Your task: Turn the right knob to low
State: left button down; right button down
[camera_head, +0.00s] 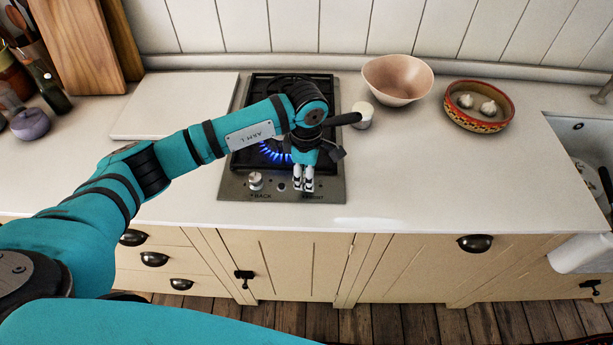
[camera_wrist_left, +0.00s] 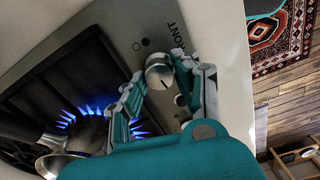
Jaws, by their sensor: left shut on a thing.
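The right knob (camera_wrist_left: 159,70) of the cooktop is a round silver knob by the "FRONT" lettering. My left gripper (camera_head: 303,184) comes down over the cooktop's front panel (camera_head: 232,188). In the left wrist view its two fingers stand on either side of the knob, shut on it. In the head view the fingers hide most of this knob. The left knob (camera_head: 256,180), by the word "BACK", is free. A ring of blue flame (camera_head: 273,152) burns behind the panel, partly hidden by my arm. My right gripper is not in view.
A dark handle (camera_head: 344,119) sticks out to the right over the cooktop. A pink bowl (camera_head: 398,78), a small pale cup (camera_head: 363,115) and a patterned bowl with garlic (camera_head: 478,122) stand to the right. The front right counter (camera_head: 430,190) is clear.

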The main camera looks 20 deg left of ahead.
pick_arm(q)
jog(key=n+b, duration=0.2)
jog(key=shift+f+n, duration=0.15)
jog(key=shift+n, duration=0.15)
jog(key=n+b, duration=0.2)
jog(key=n, duration=0.1)
jog(key=shift+n, duration=0.3)
jog(key=n+b, duration=0.2)
jog(key=n, duration=0.2)
jog(key=shift+b, duration=0.4)
jog(key=shift+r+n+b, duration=0.2)
jog(key=shift+n+b, duration=0.25)
jog(key=shift+n, duration=0.85)
jog(key=c, duration=1.2)
grip_release()
jog(key=shift+c, duration=0.2)
